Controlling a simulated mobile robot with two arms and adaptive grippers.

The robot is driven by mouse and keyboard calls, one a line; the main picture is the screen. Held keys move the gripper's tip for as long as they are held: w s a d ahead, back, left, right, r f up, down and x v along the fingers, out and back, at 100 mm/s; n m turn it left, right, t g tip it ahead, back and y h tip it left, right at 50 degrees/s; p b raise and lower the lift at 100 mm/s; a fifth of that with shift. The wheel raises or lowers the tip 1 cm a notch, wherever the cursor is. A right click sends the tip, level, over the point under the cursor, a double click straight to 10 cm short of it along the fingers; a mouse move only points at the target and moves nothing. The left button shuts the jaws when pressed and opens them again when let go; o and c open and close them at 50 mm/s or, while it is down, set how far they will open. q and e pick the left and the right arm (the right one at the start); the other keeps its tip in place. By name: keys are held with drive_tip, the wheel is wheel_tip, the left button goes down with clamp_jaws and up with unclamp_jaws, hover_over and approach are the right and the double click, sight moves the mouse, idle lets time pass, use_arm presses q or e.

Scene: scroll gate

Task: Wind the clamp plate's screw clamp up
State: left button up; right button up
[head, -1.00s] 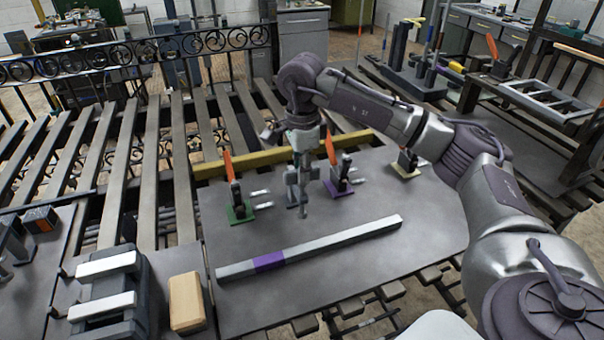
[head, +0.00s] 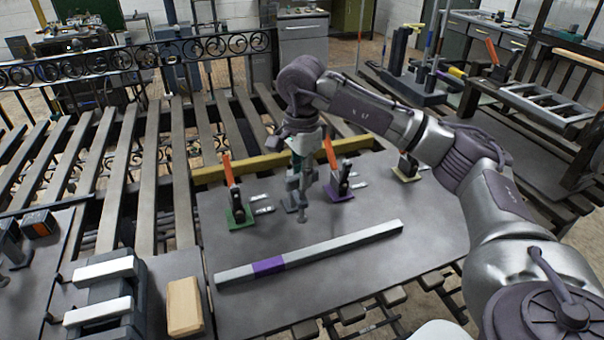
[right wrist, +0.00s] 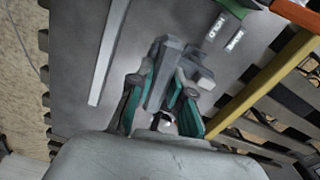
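The clamp plate (head: 360,275) is a grey sheet with several small clamps along its back edge. The screw clamp (head: 291,203) seems to be the grey one on a bluish base, between a green-based and a purple-based clamp with orange handles. It is largely hidden by my right gripper (head: 302,186), which points down at it. In the right wrist view, my right gripper's teal-sided fingers (right wrist: 172,75) reach to grey clamp parts (right wrist: 200,78). I cannot tell whether they are closed on them. My left gripper is not in view.
A long grey bar with a purple band (head: 330,247) lies across the plate in front of the clamps. The green-based clamp (head: 240,215) and purple-based clamp (head: 340,188) stand close on either side. A yellow bar (head: 262,165) runs behind. A wooden block (head: 185,306) sits front left.

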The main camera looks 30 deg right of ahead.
drive_tip(key=o, duration=0.5)
drive_tip(key=shift+f, duration=0.15)
drive_tip(key=shift+c, duration=0.2)
wheel_tip(320, 180, up, 12)
